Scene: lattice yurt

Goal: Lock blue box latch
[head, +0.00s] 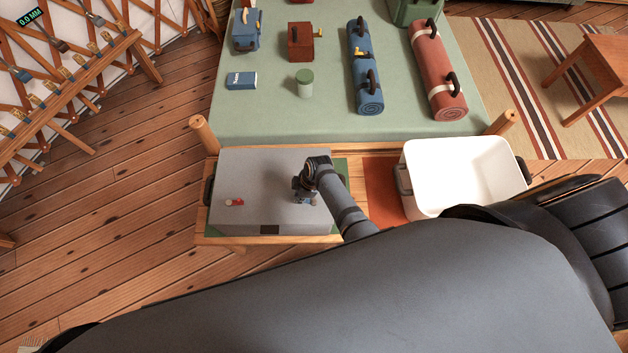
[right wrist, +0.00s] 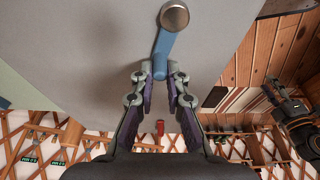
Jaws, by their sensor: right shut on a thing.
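A grey box (head: 268,170) with a flat top lies on the low bench. In the right wrist view a blue latch lever (right wrist: 163,48) with a round metal pivot (right wrist: 174,16) is on the grey lid. My right gripper (head: 303,194) is over the right part of the lid. In the right wrist view its fingertips (right wrist: 160,74) are closed around the free end of the blue lever. In the head view the gripper mostly hides the lever. A red latch (head: 234,202) is on the left part of the lid, also in the right wrist view (right wrist: 160,128).
A white open bin (head: 465,165) stands right of the box. Behind is a green table (head: 270,115) with a blue roll (head: 362,75), a red roll (head: 435,70), a green-lidded jar (head: 304,84) and small boxes. My own arm covers much of the foreground.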

